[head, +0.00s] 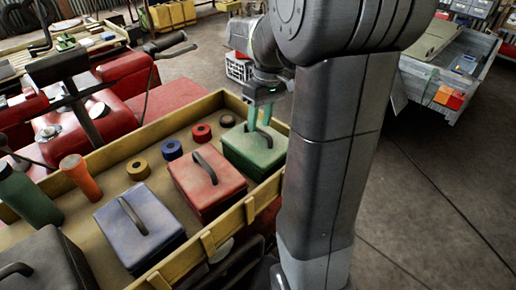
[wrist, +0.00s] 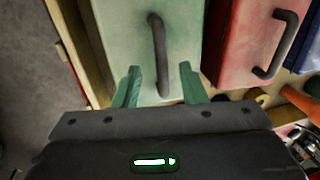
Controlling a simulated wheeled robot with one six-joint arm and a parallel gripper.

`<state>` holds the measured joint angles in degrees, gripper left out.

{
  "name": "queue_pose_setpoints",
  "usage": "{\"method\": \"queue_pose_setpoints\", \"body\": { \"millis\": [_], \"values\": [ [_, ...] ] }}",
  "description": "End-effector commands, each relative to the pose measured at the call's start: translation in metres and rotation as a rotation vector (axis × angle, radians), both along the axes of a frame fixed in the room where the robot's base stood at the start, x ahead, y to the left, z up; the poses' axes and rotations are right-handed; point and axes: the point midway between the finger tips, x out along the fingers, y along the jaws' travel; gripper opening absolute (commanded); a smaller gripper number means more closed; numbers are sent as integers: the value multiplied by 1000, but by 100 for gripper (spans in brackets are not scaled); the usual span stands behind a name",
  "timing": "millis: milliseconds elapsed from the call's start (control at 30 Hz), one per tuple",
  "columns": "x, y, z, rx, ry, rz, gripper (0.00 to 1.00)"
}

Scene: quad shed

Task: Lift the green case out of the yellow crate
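The green case (head: 243,155) sits in the far right corner of the yellow crate (head: 108,168), with a dark arched handle (wrist: 157,50) on its lid. My gripper (head: 260,120) is above the case, pointing down. In the wrist view my gripper (wrist: 160,82) is open, its two green fingers apart on either side of the handle's near end. Neither finger visibly touches the handle. Whether the fingertips are level with the handle is hard to tell. My arm hides part of the crate's right side.
A red case (head: 205,183) stands close beside the green one, then a blue case (head: 140,226) and a dark case (head: 45,262). Tape rolls (head: 202,133), an orange cylinder (head: 80,177) and a green bottle (head: 27,198) line the crate's far side. A grey trailer (head: 448,85) stands right.

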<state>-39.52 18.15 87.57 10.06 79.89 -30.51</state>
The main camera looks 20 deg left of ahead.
Motion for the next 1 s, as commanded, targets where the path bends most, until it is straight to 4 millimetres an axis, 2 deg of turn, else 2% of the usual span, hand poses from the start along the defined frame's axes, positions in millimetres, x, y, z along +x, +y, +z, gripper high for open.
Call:
{"method": "queue_pose_setpoints", "body": {
  "millis": [100, 333, 533, 1000],
  "values": [
    [-2, 1, -9, 0, 0, 1, 38],
    [-2, 1, -10, 1, -1, 1, 38],
    [-2, 1, -10, 1, -1, 1, 0],
    [-2, 1, -10, 1, -1, 0, 0]
  ]
}}
